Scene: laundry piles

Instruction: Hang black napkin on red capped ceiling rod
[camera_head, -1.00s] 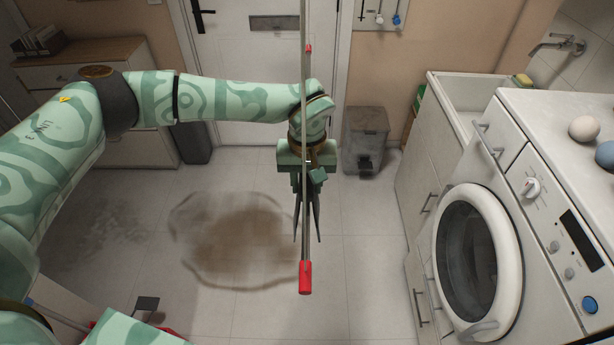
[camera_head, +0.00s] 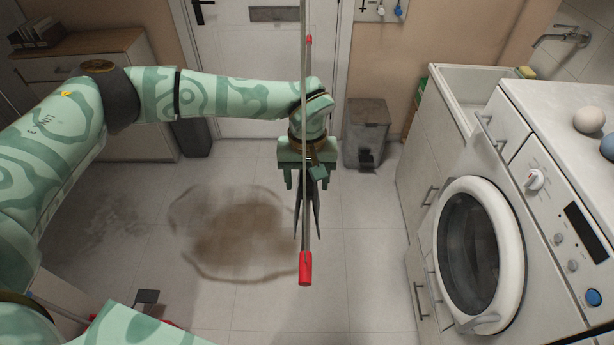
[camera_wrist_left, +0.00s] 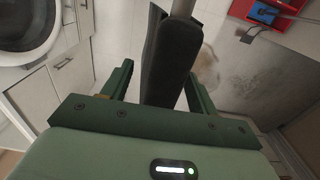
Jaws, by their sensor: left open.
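The ceiling rod (camera_head: 304,120) runs down the middle of the head view to its red cap (camera_head: 305,268). The black napkin (camera_head: 316,212) shows there as narrow dark points hanging on both sides of the rod. In the left wrist view the napkin (camera_wrist_left: 165,65) is draped over the grey rod (camera_wrist_left: 184,8), with its folds hanging close together. My left gripper (camera_head: 307,187) is open, its fingers apart on either side of the rod and napkin. The left wrist view shows the same gap around the cloth (camera_wrist_left: 158,88). My right gripper is out of view.
A washing machine (camera_head: 560,190) with round objects on top stands at the right, beside a sink cabinet (camera_head: 440,150). A grey bin (camera_head: 367,132) stands near the door. The stained floor (camera_head: 385,280) is mostly clear. A red and blue object (camera_wrist_left: 265,14) shows at the wrist view's upper right.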

